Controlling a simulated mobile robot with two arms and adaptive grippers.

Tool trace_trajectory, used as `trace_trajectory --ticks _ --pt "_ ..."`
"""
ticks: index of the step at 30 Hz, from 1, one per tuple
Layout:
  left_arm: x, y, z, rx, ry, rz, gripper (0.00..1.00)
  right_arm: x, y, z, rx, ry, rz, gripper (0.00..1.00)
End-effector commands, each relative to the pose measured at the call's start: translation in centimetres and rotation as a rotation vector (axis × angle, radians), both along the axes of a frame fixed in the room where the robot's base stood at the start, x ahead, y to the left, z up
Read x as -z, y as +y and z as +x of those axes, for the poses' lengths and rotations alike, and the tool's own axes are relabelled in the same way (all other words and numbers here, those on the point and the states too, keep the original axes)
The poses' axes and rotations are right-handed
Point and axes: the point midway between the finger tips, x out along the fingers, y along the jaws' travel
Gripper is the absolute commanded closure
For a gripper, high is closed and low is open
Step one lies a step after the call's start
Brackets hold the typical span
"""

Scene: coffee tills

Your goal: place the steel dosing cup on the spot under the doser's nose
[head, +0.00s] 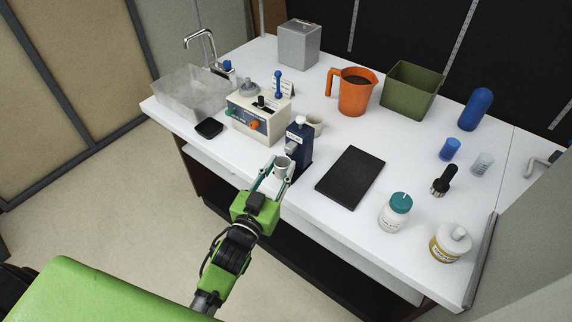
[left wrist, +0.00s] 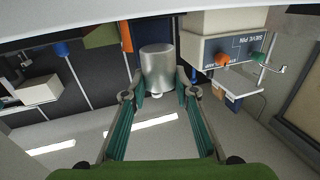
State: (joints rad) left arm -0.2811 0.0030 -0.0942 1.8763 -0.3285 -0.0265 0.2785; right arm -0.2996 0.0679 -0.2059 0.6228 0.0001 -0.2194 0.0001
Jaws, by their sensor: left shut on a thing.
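The steel dosing cup (head: 282,163) is a small silvery cylinder. It is between the fingers of my left gripper (head: 277,172), at the table's front edge, close in front of the doser. In the left wrist view the cup (left wrist: 157,68) sits between the two teal fingers of my left gripper (left wrist: 160,92), which is shut on it. The doser (head: 298,143) is a dark blue upright unit with a pale top. The spot under its nose is hidden, and I cannot tell whether the cup touches anything below. My right gripper is not in view.
A cream machine with knobs (head: 258,120) stands left of the doser, also in the left wrist view (left wrist: 225,48). A pale cup (head: 315,124) stands just behind the doser. A black mat (head: 351,177) lies to its right. An orange jug (head: 353,95) stands farther back.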

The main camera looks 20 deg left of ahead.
Motion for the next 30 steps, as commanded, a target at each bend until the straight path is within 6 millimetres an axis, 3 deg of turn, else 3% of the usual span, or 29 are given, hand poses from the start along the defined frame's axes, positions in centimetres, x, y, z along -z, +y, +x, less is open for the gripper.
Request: trace_trajectory --ticks 12,26,27,28,30 --pt "2.4 -0.3 3.6 -0.001 0.0 -0.002 0.91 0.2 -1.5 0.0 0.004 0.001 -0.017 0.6" --pt "3.2 -0.4 3.9 0.0 -0.001 -0.001 0.91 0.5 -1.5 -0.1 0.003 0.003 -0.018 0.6" --pt "3.1 -0.3 3.9 0.0 -0.001 -0.001 0.66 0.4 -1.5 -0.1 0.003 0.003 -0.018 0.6" --pt "3.1 -0.3 3.9 0.0 0.0 -0.001 0.58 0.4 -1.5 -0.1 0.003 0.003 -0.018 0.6" --pt "3.1 -0.3 3.9 0.0 0.0 -0.001 0.56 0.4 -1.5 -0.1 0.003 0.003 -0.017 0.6"
